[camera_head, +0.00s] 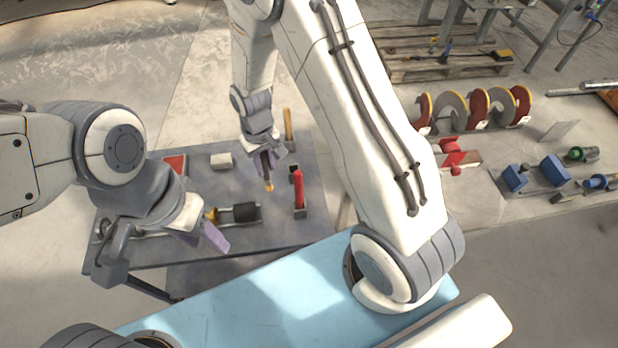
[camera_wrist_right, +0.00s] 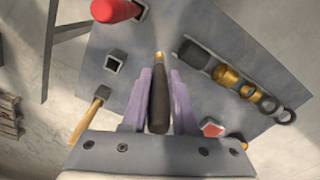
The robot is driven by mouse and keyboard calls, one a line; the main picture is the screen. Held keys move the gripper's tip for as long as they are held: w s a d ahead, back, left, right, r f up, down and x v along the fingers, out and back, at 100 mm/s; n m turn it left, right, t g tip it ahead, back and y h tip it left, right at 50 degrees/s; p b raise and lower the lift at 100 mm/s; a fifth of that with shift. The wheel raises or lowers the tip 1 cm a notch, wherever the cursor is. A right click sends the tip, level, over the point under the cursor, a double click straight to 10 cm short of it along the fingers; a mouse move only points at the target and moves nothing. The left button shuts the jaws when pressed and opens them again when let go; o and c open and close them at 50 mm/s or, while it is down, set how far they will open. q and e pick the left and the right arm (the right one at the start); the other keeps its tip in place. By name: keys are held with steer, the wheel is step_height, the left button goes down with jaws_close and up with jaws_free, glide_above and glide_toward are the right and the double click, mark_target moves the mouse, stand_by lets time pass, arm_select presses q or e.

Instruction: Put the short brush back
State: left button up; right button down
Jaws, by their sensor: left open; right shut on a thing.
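The short brush (camera_wrist_right: 158,105) has a dark handle and a copper-coloured end. My right gripper (camera_wrist_right: 159,88) is shut on its handle, between the two purple fingers. In the head view the right gripper (camera_head: 265,165) points down over the grey table, and the brush's yellowish end (camera_head: 269,187) shows below it. A square holder (camera_wrist_right: 116,61) with a dark, empty-looking opening stands up and left of the brush in the wrist view, apart from it. My left gripper (camera_head: 208,236) is open and empty near the table's front left.
A red-handled tool (camera_head: 299,188) and a wooden-handled tool (camera_head: 288,124) stand upright in holders on the table (camera_head: 312,160). A black cylindrical part with brass (camera_head: 240,212) lies in front.

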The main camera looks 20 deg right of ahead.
steer(key=w+d+n+b, duration=0.1)
steer(key=w+d+n, duration=0.2)
steer(key=w+d, duration=0.45)
step_height(320, 180, down, 9)
steer(key=s+d+n+p, duration=0.1)
steer(key=d+p, duration=0.1)
steer(key=shift+s+d, duration=0.3)
steer(key=shift+d, duration=0.05)
steer(key=shift+f, duration=0.1)
steer(key=shift+f, duration=0.2)
steer(key=c, duration=0.7)
jaws_free()
steer(key=shift+r, duration=0.1)
